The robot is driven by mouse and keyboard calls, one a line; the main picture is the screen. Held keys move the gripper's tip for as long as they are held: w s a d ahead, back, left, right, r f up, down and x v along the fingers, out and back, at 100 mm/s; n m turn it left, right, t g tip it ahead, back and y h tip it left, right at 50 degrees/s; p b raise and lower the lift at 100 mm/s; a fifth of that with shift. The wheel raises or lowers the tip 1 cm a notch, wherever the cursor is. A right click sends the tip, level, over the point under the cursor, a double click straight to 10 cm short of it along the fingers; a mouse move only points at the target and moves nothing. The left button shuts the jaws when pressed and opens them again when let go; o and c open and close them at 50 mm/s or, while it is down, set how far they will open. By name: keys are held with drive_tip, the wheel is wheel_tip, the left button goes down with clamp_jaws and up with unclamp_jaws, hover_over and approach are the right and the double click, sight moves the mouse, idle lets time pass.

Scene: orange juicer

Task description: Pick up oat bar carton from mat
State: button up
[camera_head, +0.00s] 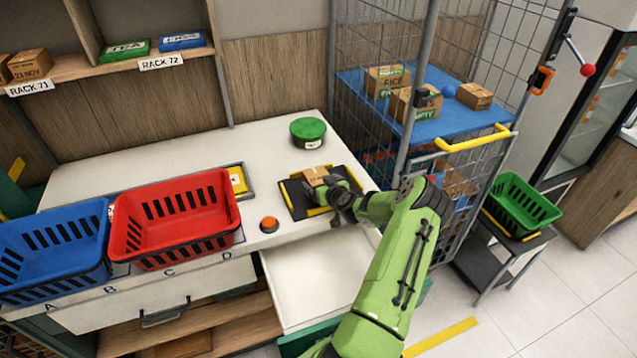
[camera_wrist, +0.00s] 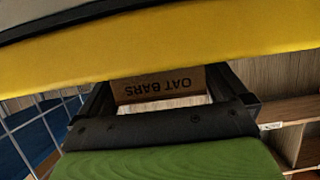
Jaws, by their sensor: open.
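The small brown oat bar carton (camera_head: 316,175) is on the black mat with yellow edges (camera_head: 297,203), on the white counter. In the wrist view the carton (camera_wrist: 158,87) shows its "OAT BARS" print upside down. My gripper (camera_head: 330,187) is low over the mat, right by the carton, and hides part of it. In the wrist view my gripper (camera_wrist: 165,92) is open, with one dark finger on each side of the carton. I cannot tell whether either finger touches it.
A green round tin (camera_head: 308,132) stands behind the mat. An orange button (camera_head: 269,224) and a red basket (camera_head: 172,218) are to the left, with a blue basket (camera_head: 50,255) beyond. A wire cage trolley (camera_head: 402,150) stands close on the right.

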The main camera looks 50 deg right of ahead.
drive_tip(key=shift+c, duration=0.3)
drive_tip(key=c, duration=1)
drive_tip(key=shift+o, duration=0.2)
drive_tip(key=shift+r, duration=0.2)
